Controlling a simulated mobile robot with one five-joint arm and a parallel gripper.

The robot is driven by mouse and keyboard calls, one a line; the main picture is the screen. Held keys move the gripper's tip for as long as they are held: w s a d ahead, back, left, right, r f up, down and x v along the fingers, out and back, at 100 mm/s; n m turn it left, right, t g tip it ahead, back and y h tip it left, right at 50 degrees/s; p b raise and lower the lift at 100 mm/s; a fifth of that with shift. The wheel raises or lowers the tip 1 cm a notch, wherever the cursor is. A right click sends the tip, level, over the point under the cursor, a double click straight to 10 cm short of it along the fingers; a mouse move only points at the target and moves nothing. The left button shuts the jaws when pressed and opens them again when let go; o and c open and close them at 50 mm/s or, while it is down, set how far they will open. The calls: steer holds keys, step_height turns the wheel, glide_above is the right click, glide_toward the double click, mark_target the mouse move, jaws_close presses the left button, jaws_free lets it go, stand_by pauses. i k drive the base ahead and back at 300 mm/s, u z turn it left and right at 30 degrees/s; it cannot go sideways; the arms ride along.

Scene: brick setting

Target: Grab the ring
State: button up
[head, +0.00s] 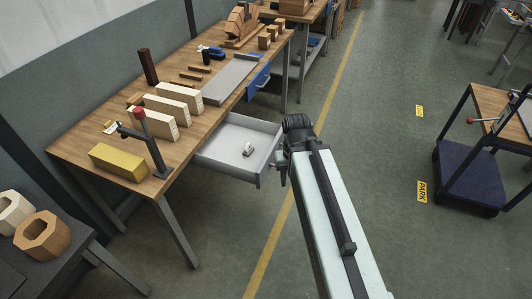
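A small silvery object that looks like the ring (248,150) lies on the floor of an open grey drawer (222,158). It is too small to make out in detail. The drawer is pulled out from under the wooden workbench. My arm reaches up from the bottom of the head view, and its end stands just right of the drawer's front. My gripper (281,168) is small and dark there, partly hidden by the arm, beside the drawer's front corner and apart from the ring. Its fingers cannot be made out.
The workbench (85,142) holds pale wooden blocks (180,97), a yellow block (119,160), a red-topped clamp (140,113) and a grey tray (230,80). A dark cart (470,175) stands at right. Hexagonal wooden pieces (42,236) sit at lower left. The floor right of my arm is clear.

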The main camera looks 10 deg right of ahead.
mark_target(248, 149)
steer(key=u, duration=4.1)
steer(key=k, duration=1.5)
steer(key=z, duration=0.7)
steer(key=i, duration=1.15)
steer(key=u, duration=0.1)
